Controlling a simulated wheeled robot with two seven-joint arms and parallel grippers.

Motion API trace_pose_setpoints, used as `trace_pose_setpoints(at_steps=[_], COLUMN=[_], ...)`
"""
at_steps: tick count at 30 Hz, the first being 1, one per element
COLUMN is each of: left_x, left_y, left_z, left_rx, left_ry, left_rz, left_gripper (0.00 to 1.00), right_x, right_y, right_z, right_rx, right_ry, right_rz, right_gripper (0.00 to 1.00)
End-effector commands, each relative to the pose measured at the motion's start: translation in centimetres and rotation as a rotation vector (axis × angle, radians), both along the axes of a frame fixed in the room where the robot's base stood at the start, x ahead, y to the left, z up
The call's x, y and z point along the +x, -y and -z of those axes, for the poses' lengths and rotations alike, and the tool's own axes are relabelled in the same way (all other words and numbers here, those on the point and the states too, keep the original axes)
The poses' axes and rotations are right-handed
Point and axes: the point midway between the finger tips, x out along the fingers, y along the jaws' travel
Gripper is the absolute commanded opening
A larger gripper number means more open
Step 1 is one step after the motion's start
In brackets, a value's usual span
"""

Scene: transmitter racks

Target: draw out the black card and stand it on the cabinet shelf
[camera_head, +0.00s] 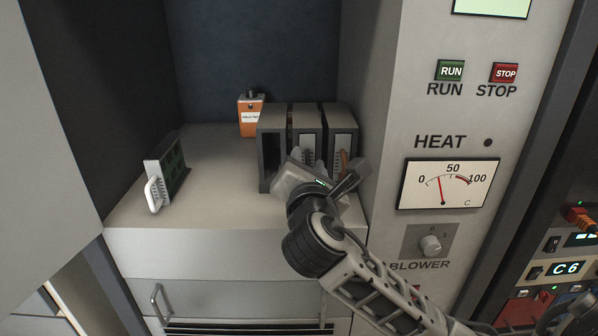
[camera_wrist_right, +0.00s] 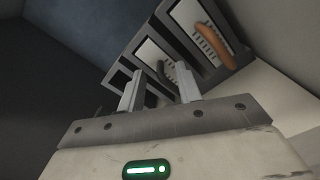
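A grey three-slot rack (camera_head: 264,152) stands at the right of the cabinet shelf (camera_head: 215,180). Its left slot looks empty. The middle slot holds a card with a black handle, the black card (camera_wrist_right: 162,70); my gripper partly hides it in the head view. My right gripper (camera_head: 309,160) is in front of the middle slot. In the right wrist view its two fingers (camera_wrist_right: 160,88) are apart, with the black handle just ahead of and partly between the tips. I cannot tell whether they touch it. My left gripper is out of view.
The right slot holds a card with an orange-brown handle (camera_wrist_right: 213,42). A green card with a white handle (camera_head: 172,172) stands at the shelf's left. An orange tester box (camera_head: 251,116) stands behind the rack. The shelf middle is clear. The cabinet wall (camera_head: 375,100) rises close right.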

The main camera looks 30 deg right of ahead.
Motion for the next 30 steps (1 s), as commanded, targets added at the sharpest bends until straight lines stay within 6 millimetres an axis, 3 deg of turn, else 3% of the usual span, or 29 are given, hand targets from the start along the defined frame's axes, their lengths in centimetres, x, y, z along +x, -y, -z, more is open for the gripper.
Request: trace_pose_setpoints(at_steps=[13, 14, 17, 18, 30], left_x=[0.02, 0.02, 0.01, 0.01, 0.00], left_y=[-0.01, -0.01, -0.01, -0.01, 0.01], left_z=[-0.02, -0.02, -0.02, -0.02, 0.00], left_rx=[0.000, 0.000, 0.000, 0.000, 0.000], left_ry=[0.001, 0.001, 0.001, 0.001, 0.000], left_rz=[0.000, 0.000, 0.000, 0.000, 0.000], left_gripper=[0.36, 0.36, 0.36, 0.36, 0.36], right_x=[0.39, 0.39, 0.39, 0.39, -0.17], right_y=[0.74, 0.74, 0.73, 0.72, 0.26], right_z=[0.01, 0.01, 0.02, 0.01, 0.02], right_rx=[0.001, 0.001, 0.001, 0.001, 0.002], right_ry=[0.000, 0.000, 0.000, 0.000, 0.000], right_rz=[0.002, 0.002, 0.002, 0.001, -0.002], right_gripper=[0.34, 0.32, 0.04, 0.00, 0.00])
